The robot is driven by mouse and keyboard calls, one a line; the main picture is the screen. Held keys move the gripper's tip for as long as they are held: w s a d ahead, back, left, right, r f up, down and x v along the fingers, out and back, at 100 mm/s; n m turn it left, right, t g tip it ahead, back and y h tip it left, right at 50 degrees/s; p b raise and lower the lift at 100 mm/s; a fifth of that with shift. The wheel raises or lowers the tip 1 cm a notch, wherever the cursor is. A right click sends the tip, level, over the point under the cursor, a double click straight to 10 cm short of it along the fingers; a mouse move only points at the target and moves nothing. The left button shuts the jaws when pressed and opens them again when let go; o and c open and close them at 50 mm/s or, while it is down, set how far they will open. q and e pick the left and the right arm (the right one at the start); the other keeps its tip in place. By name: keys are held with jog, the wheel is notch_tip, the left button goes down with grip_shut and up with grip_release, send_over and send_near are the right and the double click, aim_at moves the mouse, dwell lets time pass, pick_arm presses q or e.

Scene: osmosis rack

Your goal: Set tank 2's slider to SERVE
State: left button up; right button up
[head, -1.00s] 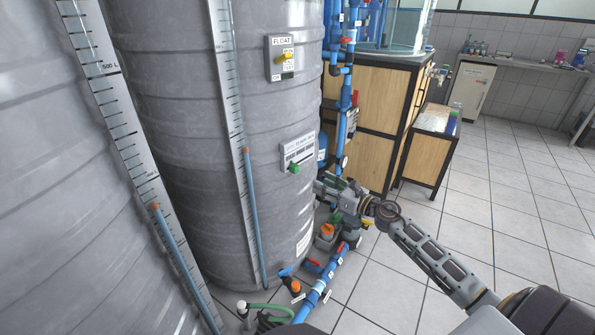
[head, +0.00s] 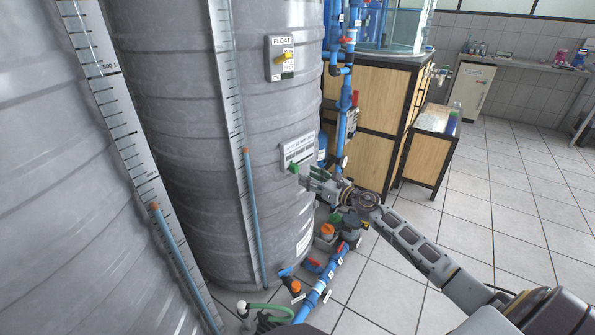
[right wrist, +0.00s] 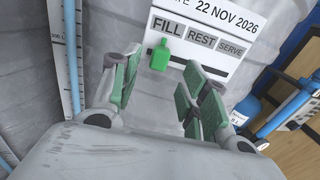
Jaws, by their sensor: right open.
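The slider is a small green tab (right wrist: 160,56) below the word FILL on a white label plate (right wrist: 205,45) on the grey ribbed tank. The plate also reads REST and SERVE, to the right of FILL. In the head view the plate (head: 299,150) is low on the tank's right side, with the green tab (head: 294,168) at its lower edge. My right gripper (head: 307,177) is right beside the tab. In the right wrist view its open, green-padded fingers (right wrist: 160,90) stand either side of the tab's line, with nothing between them. Contact cannot be told. My left gripper is not in view.
A FLOAT box (head: 283,57) with a yellow switch is higher on the tank. A level gauge (head: 238,130) runs to its left. Blue pipes (head: 347,110) and a wooden cabinet (head: 375,95) stand to the right. Low piping (head: 317,292) lies in front. Tiled floor is clear at right.

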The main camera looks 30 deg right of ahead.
aim_at(297, 170)
jog(key=shift+x, duration=3.05)
jog(key=shift+c, duration=0.4)
grip_shut()
